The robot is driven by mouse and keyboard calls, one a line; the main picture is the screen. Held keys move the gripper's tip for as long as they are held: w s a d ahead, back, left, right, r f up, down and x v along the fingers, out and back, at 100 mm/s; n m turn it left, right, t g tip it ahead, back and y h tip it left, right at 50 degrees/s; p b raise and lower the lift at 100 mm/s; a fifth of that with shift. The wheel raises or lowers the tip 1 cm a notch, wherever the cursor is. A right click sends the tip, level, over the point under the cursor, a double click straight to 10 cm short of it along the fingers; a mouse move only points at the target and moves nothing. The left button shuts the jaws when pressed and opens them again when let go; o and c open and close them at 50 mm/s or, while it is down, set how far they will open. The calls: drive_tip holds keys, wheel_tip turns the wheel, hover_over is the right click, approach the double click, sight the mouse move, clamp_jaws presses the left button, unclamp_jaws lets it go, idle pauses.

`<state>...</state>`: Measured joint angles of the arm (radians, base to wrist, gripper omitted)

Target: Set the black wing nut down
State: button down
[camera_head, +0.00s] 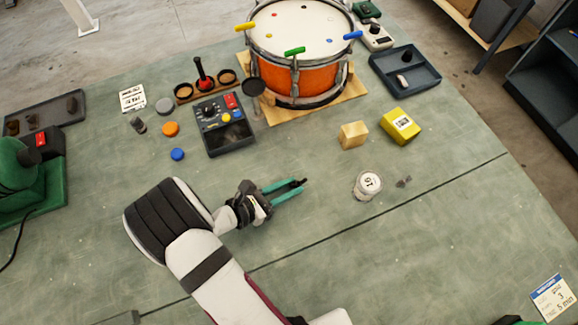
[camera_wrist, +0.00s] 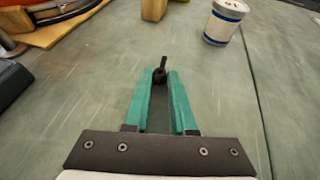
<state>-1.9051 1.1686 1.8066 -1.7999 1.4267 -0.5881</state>
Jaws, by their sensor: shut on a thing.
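My gripper (camera_head: 289,189) has two teal fingers. It is over the middle of the green bench, left of the white can. It is shut on a small black wing nut (camera_wrist: 160,73), which sits between the fingertips in the wrist view, with one wing sticking up past them. In the head view the wing nut (camera_head: 301,182) is a small dark spot at the finger ends. I cannot tell whether it touches the bench top.
A white can (camera_head: 368,184) and a small grey piece (camera_head: 404,181) stand to the right. A wooden block (camera_head: 353,134) and a yellow box (camera_head: 399,126) are beyond. An orange drum (camera_head: 301,75) and a control box (camera_head: 224,124) lie farther back. The bench around the fingertips is clear.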

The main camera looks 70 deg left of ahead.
drive_tip(key=c, duration=0.7)
unclamp_jaws()
drive_tip(key=shift+c, duration=0.2)
